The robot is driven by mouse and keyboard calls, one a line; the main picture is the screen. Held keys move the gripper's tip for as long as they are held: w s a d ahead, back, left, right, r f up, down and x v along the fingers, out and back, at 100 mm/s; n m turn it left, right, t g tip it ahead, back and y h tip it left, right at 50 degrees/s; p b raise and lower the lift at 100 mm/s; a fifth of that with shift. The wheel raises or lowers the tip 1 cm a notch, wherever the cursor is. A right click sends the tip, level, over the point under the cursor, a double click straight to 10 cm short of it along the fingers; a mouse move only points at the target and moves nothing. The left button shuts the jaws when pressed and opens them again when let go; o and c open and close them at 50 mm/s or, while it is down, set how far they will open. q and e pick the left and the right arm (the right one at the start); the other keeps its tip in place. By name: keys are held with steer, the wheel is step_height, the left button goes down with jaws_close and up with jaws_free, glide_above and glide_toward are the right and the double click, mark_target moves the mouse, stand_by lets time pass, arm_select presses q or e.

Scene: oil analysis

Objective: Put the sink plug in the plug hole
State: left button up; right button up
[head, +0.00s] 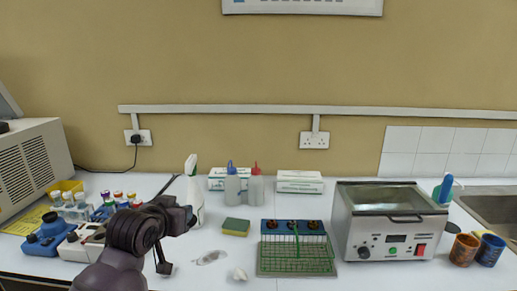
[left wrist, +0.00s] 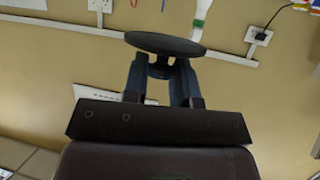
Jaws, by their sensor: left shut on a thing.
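My left gripper (left wrist: 165,72) is shut on the sink plug (left wrist: 165,44), a flat black disc that stands across the fingertips in the left wrist view. In the head view my left arm rises at the lower left in front of the bench, and the gripper is held above it. A thin dark line beside the spray bottle there may be the plug edge-on; I cannot tell for sure. The steel sink (head: 500,190) is at the far right of the head view, partly cut off. Its plug hole does not show. My right gripper is in neither view.
A steel water bath (head: 391,234) and two coloured mugs (head: 464,250) stand between the arm and sink. A green wire rack (head: 296,260), a sponge (head: 236,227) and a spray bottle (head: 194,200) are nearer. Blue equipment (head: 47,235) stands at left.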

arm_select(q)
steer(key=s+a+f+n+y, duration=0.2)
steer(key=s+f, duration=0.8)
steer(key=s, duration=0.4)
steer(key=shift+f+y, duration=0.25)
steer(key=shift+y, duration=0.15)
steer(key=shift+d, duration=0.1)
